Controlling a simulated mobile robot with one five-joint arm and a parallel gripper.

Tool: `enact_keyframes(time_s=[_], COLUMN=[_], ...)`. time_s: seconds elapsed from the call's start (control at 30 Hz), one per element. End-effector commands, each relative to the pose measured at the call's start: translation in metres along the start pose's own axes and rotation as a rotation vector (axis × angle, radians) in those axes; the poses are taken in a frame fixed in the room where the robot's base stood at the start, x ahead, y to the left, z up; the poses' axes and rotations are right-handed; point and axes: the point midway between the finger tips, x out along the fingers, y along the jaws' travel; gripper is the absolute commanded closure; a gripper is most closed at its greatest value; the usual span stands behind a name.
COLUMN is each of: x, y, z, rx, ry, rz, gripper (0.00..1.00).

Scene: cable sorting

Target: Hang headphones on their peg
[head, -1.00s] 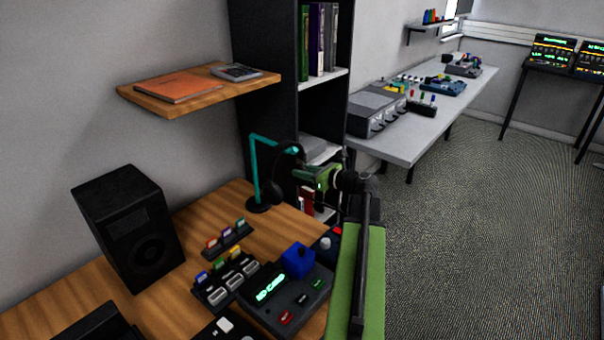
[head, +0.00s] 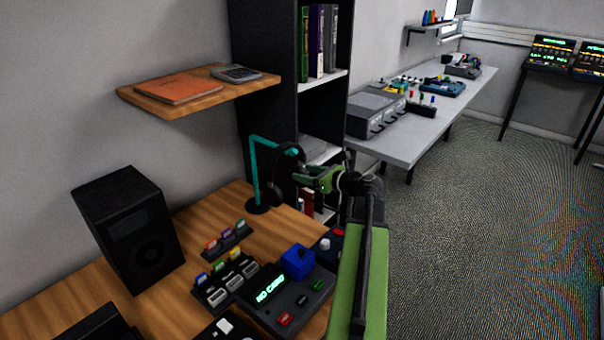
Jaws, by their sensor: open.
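The teal stand (head: 254,175) stands on a dark round base at the far end of the wooden desk. Its peg reaches right from the top of the post. The black headphones (head: 274,187) hang at the peg's end, with their band looped up around it. Whether the band rests fully on the peg is too small to tell. My green gripper (head: 302,178) is open just right of the headphones, with its tips close to them. I cannot tell whether they touch. Part of the headphones is hard to separate from the dark shelf behind.
A black speaker (head: 128,228) stands on the desk's left. A card device (head: 288,297) with a blue block (head: 298,260) and several small coloured cards lie nearer. A wall shelf (head: 200,90) is above left; a dark bookcase (head: 270,60) stands behind the stand.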

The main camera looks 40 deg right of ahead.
Motion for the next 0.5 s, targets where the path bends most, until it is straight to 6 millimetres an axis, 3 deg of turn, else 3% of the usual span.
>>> enact_keyframes(time_s=[0.3,0.5], x=[-0.089,-0.137], y=[0.001,0.001], z=[0.003,0.002], rx=[0.002,0.0], ry=[0.0,0.0], rz=[-0.005,-0.003], gripper=[0.48,0.48])
